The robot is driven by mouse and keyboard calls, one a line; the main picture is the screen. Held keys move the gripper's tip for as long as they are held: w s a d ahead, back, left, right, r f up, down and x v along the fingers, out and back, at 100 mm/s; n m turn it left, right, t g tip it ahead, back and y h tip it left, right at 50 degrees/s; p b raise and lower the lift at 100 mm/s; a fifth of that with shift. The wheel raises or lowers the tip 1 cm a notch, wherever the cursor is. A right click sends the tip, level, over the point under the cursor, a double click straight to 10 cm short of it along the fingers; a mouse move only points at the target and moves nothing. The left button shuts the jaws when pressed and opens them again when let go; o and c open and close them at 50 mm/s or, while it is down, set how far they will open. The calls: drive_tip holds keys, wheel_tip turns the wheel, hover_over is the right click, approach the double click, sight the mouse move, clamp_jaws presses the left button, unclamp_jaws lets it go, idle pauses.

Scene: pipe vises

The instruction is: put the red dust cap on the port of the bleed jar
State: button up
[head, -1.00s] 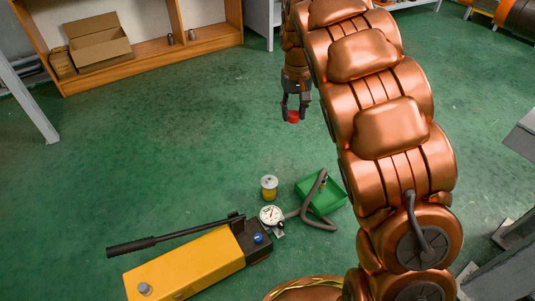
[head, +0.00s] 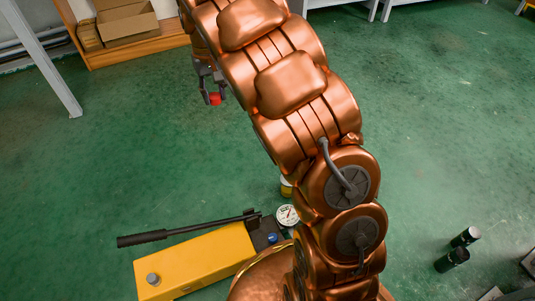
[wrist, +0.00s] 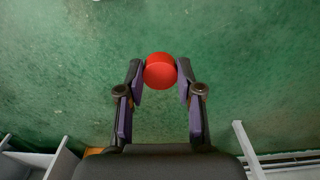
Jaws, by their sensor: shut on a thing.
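The red dust cap (head: 215,99) is a short red cylinder. My gripper (head: 211,96) is shut on it and holds it up over the floor at the upper left of the head view. In the wrist view the cap (wrist: 160,70) sits between the two fingertips. A small yellow jar (head: 286,188), which looks like the bleed jar, stands on the floor behind the pump. My arm covers most of it, and its port cannot be made out. My gripper is well beyond the jar, farther from my base.
A yellow hand pump (head: 195,262) with a black handle (head: 185,229), a gauge (head: 287,215) and a blue fitting (head: 272,238) lies in front. A shelf with a cardboard box (head: 125,20) is at the back left. The middle floor is clear.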

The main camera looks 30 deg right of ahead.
drive_tip(key=s+d+f+m+b, duration=0.1)
drive_tip(key=s+d+f+m, duration=0.1)
drive_tip(key=d+f+m, duration=0.6)
drive_tip(key=s+d+f+m+b, duration=0.1)
drive_tip(key=d+f+m, duration=0.7)
drive_tip(key=f, duration=0.9)
drive_tip(key=s+d+f+m+b, duration=0.1)
drive_tip(key=s+d+f+m, duration=0.1)
drive_tip(key=d+f+m, duration=0.6)
wheel_tip(320, 180, down, 4)
drive_tip(key=m, duration=0.2)
drive_tip(key=shift+s+d+f+m+b, duration=0.2)
drive_tip(key=shift+s+d+m+b, duration=0.1)
drive_tip(key=shift+b, duration=0.1)
drive_tip(key=shift+a, duration=0.15)
drive_tip(key=shift+f+b, duration=0.6)
drive_tip(key=shift+f, duration=2.3)
drive_tip(key=shift+f+b, duration=0.75)
drive_tip(key=shift+f, duration=0.65)
drive_tip(key=o, duration=1)
